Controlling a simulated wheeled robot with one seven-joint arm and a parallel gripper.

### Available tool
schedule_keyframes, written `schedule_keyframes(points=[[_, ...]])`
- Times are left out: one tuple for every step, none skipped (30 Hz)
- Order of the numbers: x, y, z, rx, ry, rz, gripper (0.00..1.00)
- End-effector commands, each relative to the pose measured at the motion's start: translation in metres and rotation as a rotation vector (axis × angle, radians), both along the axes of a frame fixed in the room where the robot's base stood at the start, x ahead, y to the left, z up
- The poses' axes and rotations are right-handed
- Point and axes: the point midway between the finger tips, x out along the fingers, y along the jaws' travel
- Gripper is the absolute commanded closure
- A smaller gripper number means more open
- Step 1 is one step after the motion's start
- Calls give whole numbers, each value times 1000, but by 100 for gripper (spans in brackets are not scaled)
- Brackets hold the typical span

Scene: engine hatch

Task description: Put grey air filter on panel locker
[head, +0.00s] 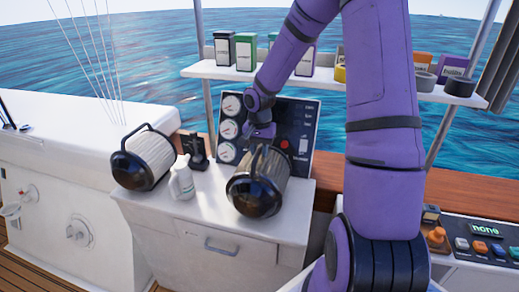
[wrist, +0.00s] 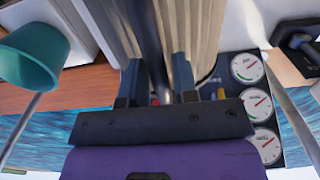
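A pleated air filter (head: 270,180) with a black end cap and black handle lies on its side on top of the white locker (head: 215,225), near its right side. A second, paler pleated filter (head: 143,160) lies at the locker's left end. Their shades are close, both grey-beige. My gripper (head: 262,132) is at the handle of the right filter. In the wrist view, the fingers of my gripper (wrist: 156,75) stand apart, with the dark handle bar (wrist: 150,35) between them and the pleats (wrist: 195,30) beyond. They do not look closed on the bar.
A gauge panel (head: 300,120) stands behind the right filter. A white bottle (head: 182,178) and a black device (head: 194,150) stand between the filters. A shelf (head: 215,72) with boxes and tape rolls is above. A button console (head: 485,240) is at right.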

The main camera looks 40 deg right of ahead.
Motion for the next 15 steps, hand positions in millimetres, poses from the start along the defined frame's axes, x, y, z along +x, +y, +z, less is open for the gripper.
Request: schedule_keyframes(points=[[0,0,0,0,0,0,61],[0,0,0,0,0,0,58],[0,0,0,0,0,0,58],[0,0,0,0,0,0,58],[0,0,0,0,0,0,58],[0,0,0,0,0,0,58],[0,0,0,0,0,0,58],[0,0,0,0,0,0,58],[0,0,1,0,0,0,58],[0,0,1,0,-1,0,58],[0,0,2,0,-1,0,58],[0,0,3,0,-1,-1,58],[0,-1,5,-1,-2,-1,58],[0,-1,9,-2,-3,-2,58],[0,-1,13,-2,-2,-2,58]])
